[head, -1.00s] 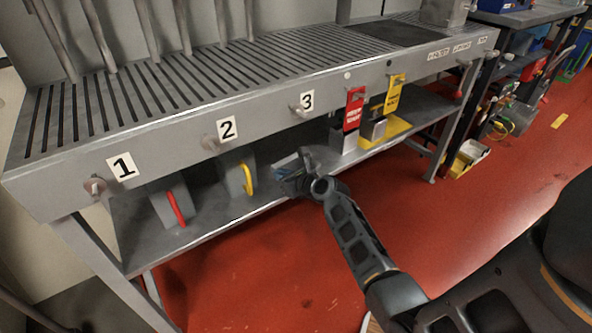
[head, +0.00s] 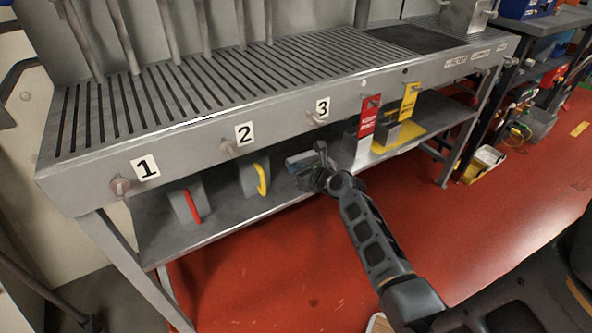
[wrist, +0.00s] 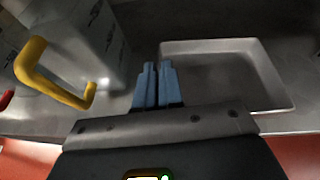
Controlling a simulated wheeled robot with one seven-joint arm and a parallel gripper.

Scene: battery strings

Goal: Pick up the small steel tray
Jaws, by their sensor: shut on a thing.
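The small steel tray (wrist: 272,88) is a shallow, pale grey rectangular tray with raised rims. In the wrist view it fills the upper right; its near-left part is behind my fingers. My gripper (wrist: 157,78) has two blue fingers nearly together, shut on the tray's left rim. In the head view my gripper (head: 303,167) reaches over the lower shelf, right of the yellow-handled block, and the tray is hard to make out there. I cannot tell whether the tray is lifted clear of the shelf.
The lower shelf (head: 225,221) holds a grey block with a red handle (head: 192,206) and one with a yellow handle (head: 262,179), just left of my gripper. Red (head: 369,118) and yellow (head: 410,101) tagged holders stand to the right. The slatted bench's front edge (head: 200,160) overhangs the shelf.

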